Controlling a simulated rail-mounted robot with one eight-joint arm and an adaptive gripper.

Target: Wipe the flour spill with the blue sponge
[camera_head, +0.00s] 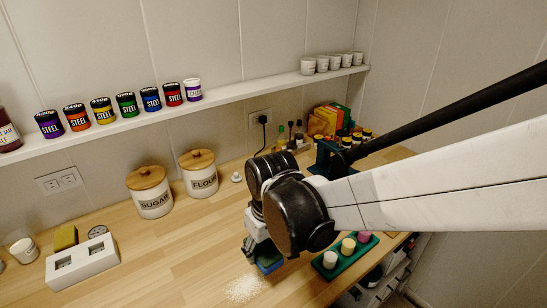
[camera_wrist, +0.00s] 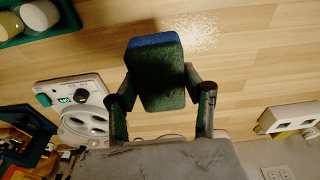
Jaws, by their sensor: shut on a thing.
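The blue sponge (camera_head: 269,265) has a dark green face and a blue layer. My gripper (camera_wrist: 158,82) is shut on it, with a finger on each side. In the wrist view the sponge (camera_wrist: 156,72) fills the space between the fingers, its blue edge at the top. The flour spill (camera_head: 244,289) is a white speckled patch on the wooden counter, just left of and in front of the sponge in the head view. In the wrist view the flour (camera_wrist: 203,30) shows beside the sponge's blue end. Whether the sponge touches the counter is unclear.
A green tray (camera_head: 333,275) with cups stands right of the sponge. A white box (camera_head: 82,265) and a yellow block (camera_head: 65,238) are at the left. Sugar (camera_head: 150,192) and flour (camera_head: 199,174) canisters stand by the wall. Counter left of the spill is clear.

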